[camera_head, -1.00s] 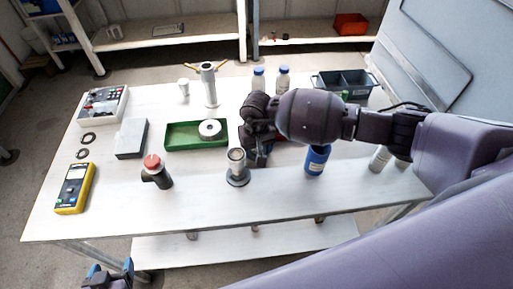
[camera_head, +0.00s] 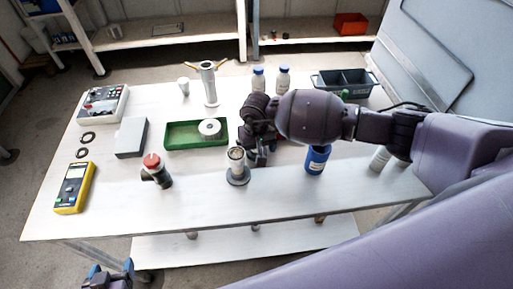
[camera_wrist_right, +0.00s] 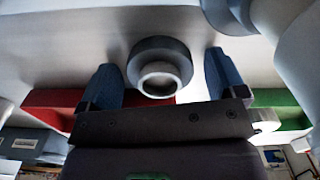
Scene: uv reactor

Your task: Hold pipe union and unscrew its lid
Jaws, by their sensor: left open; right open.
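A grey metal fitting with a round flange at its foot, which I take as the pipe union (camera_head: 237,166), stands upright near the table's front edge in the head view. In the right wrist view, the fitting (camera_wrist_right: 160,68) shows as a ring and flange between two blue fingers. My right gripper (camera_wrist_right: 165,85) is open, with its fingers on either side of the fitting and no clear contact. In the head view, my right gripper (camera_head: 260,157) is just right of the fitting, partly hidden by its own wrist. My left gripper (camera_head: 108,276) is open, low in front of the table.
A red-topped black fitting (camera_head: 156,171) stands to the left, and a blue container (camera_head: 317,160) to the right. A green tray (camera_head: 172,136) lies behind. A yellow multimeter (camera_head: 74,188) is at the far left. The front strip of the table is mostly clear.

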